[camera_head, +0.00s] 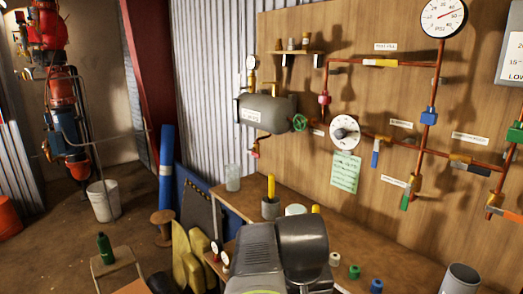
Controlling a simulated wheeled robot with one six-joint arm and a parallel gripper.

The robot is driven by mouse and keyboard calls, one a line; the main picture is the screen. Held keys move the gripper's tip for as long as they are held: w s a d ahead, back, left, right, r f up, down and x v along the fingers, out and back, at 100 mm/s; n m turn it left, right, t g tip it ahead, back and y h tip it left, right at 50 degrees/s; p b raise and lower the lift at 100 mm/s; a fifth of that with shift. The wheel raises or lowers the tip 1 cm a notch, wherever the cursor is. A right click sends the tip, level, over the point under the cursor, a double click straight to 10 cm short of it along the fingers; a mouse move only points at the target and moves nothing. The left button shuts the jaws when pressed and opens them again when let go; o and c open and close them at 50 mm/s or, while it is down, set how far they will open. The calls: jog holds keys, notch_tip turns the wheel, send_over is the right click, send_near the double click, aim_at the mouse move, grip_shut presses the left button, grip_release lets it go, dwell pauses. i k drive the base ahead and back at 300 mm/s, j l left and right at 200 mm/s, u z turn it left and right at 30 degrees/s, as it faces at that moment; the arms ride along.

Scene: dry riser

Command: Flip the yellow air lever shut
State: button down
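A yellow lever (381,63) lies level along the upper copper pipe on the wooden panel, below a small white label (385,46). It lies in line with the pipe. I cannot read the labels well enough to tell which is the air lever. My gripper is not in view; only grey links of my arm show at the bottom middle, apart from the panel.
A blue-handled lever (375,157), a green-handled lever (405,200), dials (443,16) and a grey tank (267,113) crowd the panel. The bench (235,203) below holds jars and cups. A stool (117,263) stands at lower left. Open floor (75,220) lies left.

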aim_at(381, 63)
jog(key=z, duration=1.3)
jog(key=u, duration=1.3)
jog(key=z, duration=1.25)
jog(key=u, duration=0.2)
jog(key=i+j, duration=0.05)
